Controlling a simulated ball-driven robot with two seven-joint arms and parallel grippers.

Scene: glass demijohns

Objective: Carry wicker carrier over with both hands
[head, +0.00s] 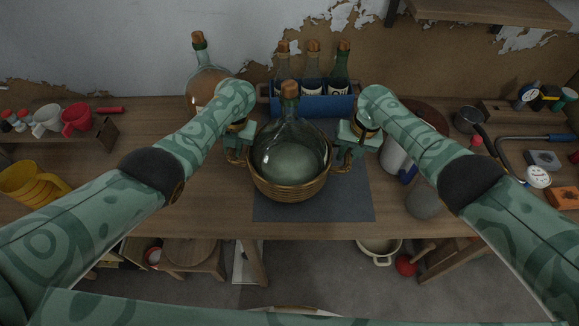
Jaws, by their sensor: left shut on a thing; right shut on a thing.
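The wicker carrier (290,188) is a round brown basket with a handle on each side. A corked green glass demijohn (289,150) sits upright in it. The carrier is over a dark grey mat (345,203) on the wooden table; I cannot tell whether it touches the mat. My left gripper (237,150) is shut on the carrier's left handle. My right gripper (345,150) is shut on its right handle. The fingertips are partly hidden by the grippers and handles.
A blue crate (330,106) with several corked bottles stands close behind the carrier. Another demijohn (207,85) stands behind my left arm. A grey rounded object (424,202) and a white container (396,160) are on the right. The table's front edge is near.

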